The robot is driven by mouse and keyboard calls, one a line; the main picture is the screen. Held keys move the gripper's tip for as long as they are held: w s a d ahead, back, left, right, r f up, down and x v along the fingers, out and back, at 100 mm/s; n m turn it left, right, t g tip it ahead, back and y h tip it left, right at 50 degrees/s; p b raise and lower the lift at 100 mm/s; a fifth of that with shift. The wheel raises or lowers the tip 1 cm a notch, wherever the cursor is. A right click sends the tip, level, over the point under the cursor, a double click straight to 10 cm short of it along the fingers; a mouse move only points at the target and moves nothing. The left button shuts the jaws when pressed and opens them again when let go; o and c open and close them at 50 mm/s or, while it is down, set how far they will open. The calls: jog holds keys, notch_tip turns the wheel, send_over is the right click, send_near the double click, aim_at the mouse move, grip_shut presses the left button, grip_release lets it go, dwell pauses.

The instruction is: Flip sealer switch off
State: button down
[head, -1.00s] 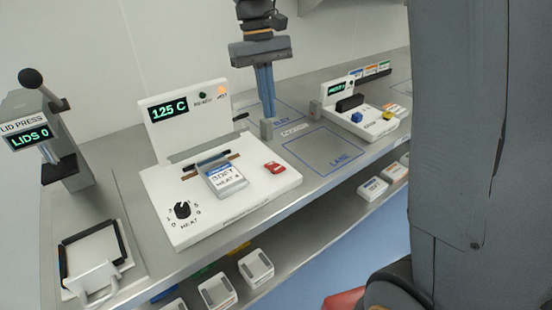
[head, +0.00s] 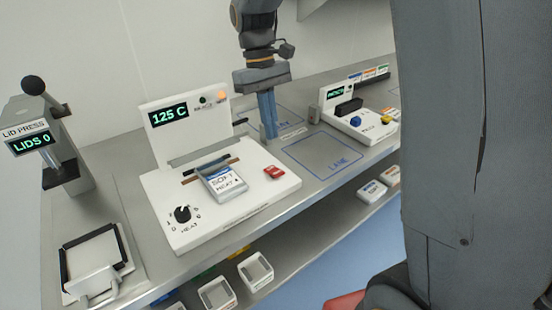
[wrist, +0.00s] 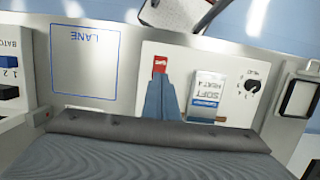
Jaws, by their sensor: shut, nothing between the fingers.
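The sealer (head: 240,205) is a white machine on the steel bench, with a green "125 C" display (head: 168,114) and a glowing orange lamp (head: 221,95). Its red switch (head: 274,172) sits at the right of its top and also shows in the wrist view (wrist: 159,62). I cannot tell the switch's position for sure. My gripper (head: 270,136) is shut and empty, with blue fingers pointing down. In the head view its tips are behind and above the switch, apart from it. In the wrist view the tips (wrist: 160,76) line up just below the switch, overlapping its lower edge.
A "SOFT HEAT 4" packet (head: 225,183) lies on the sealer, left of the switch, with a heat knob (head: 183,213) further left. A lid press (head: 50,140) stands at left. A batch machine (head: 365,125) is at right. The blue-outlined lane (head: 322,152) is clear.

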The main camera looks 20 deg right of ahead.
aim_at(278, 172)
jog(key=p+x, duration=0.2)
jog(key=x, duration=0.7)
jog(key=shift+f+p, duration=0.35)
jog(key=shift+p, duration=0.05)
